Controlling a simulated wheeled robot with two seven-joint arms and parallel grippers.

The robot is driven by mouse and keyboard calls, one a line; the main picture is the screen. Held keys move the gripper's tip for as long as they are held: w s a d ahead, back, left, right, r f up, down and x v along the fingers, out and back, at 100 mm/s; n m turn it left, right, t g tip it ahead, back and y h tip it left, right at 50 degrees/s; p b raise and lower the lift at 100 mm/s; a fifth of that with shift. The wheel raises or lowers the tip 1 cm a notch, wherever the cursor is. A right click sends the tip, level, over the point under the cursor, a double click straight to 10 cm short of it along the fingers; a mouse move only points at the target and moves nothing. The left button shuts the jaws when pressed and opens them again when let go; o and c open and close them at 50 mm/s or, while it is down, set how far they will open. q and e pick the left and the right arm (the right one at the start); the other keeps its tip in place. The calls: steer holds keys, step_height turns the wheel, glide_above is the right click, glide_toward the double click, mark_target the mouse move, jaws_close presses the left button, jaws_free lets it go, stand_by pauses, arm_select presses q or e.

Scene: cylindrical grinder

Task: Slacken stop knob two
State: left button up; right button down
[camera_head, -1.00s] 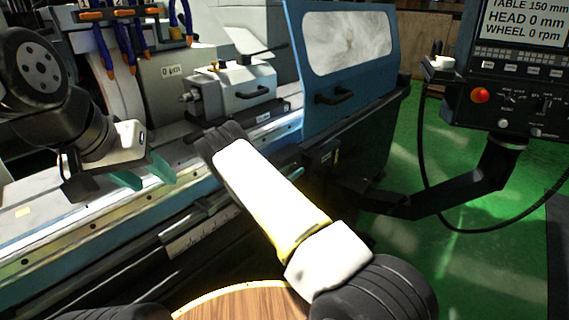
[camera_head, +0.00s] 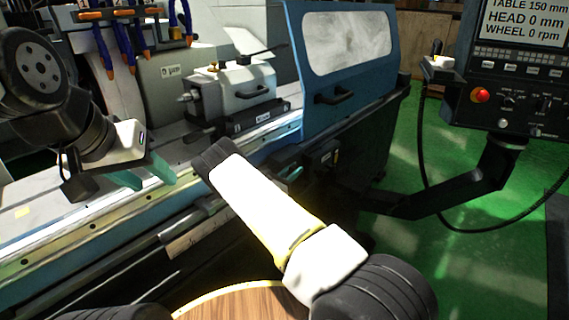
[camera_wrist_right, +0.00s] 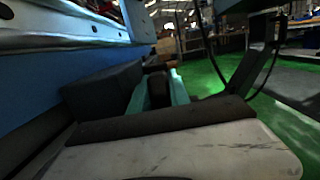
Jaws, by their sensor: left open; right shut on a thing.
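In the right wrist view a dark stop knob (camera_wrist_right: 157,88) sits between the teal fingers of my right gripper (camera_wrist_right: 160,92), which are shut on it. The knob is beside a dark block (camera_wrist_right: 103,92) on the machine's front. No label shows which stop knob it is. In the head view my right forearm runs up and left in front of the machine, and the right fingers and the knob cannot be made out clearly. My left gripper (camera_head: 143,174) is open and empty, its teal fingers apart above the machine's table.
The grinder's bed (camera_head: 75,227) runs along the left. A grey tailstock unit (camera_head: 240,88) stands on it, left of the blue door (camera_head: 345,75). The control panel (camera_head: 512,85) hangs at the right on a dark arm.

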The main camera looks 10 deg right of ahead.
steer(key=c, duration=1.5)
jaws_free()
steer(key=v, duration=0.7)
steer(key=shift+s+a, duration=0.2)
steer(key=shift+a, duration=0.1)
steer(key=shift+f, duration=0.1)
